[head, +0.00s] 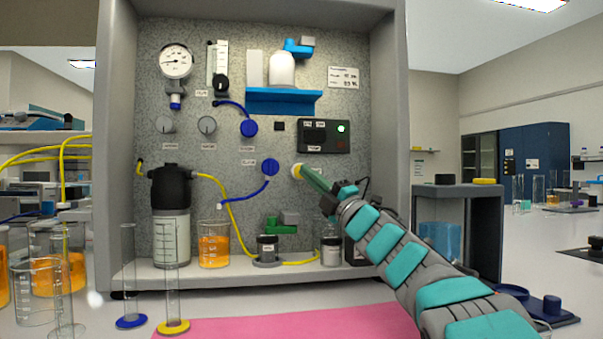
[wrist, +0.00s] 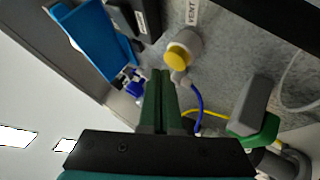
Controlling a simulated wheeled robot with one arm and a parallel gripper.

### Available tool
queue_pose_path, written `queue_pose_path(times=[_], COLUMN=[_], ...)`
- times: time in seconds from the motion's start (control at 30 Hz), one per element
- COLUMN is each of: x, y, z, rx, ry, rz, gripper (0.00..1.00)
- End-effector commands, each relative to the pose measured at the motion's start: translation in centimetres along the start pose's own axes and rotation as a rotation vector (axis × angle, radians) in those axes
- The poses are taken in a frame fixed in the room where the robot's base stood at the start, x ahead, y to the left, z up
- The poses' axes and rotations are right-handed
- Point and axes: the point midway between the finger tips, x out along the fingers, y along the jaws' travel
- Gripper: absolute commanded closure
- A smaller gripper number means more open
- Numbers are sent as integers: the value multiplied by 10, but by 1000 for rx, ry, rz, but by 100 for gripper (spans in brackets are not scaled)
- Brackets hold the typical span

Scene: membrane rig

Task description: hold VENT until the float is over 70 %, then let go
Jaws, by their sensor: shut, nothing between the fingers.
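The VENT button is a yellow cap (wrist: 177,58) in a pale round collar on the speckled panel, beside a label reading VENT (wrist: 191,12). In the head view the button (head: 297,171) is partly covered by my fingertips. My gripper (head: 304,171) has its green fingers closed together and empty. In the wrist view the fingertips (wrist: 161,74) lie just beside the yellow cap; I cannot tell whether they touch it. A clear upright flow tube (head: 219,58) with a black knob stands at the panel's upper left; its float is too small to read.
A round gauge (head: 176,61) and a blue shelf (head: 284,101) are on the panel. A black box (head: 324,136) with a lit green lamp sits above the button. Beakers, bottles and yellow tubing stand along the rig's base ledge (head: 200,276). A pink mat (head: 290,328) lies in front.

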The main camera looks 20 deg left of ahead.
Motion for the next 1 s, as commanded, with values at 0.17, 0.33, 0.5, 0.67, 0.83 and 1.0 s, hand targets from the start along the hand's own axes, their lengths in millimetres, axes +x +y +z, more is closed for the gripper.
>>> queue_pose_path(times=[0.17, 0.33, 0.5, 0.67, 0.83, 1.0], x=[2, 6, 6, 6, 7, 8], y=[-1, -3, -4, -4, -4, -6], z=[1, 3, 4, 4, 5, 6], rx=[-1, -1, 0, 0, 0, 0], ry=[0, 1, 1, 0, 0, 0], rz=[0, 0, 0, 0, 0, -1], gripper=[100, 100, 100, 100, 100, 100])
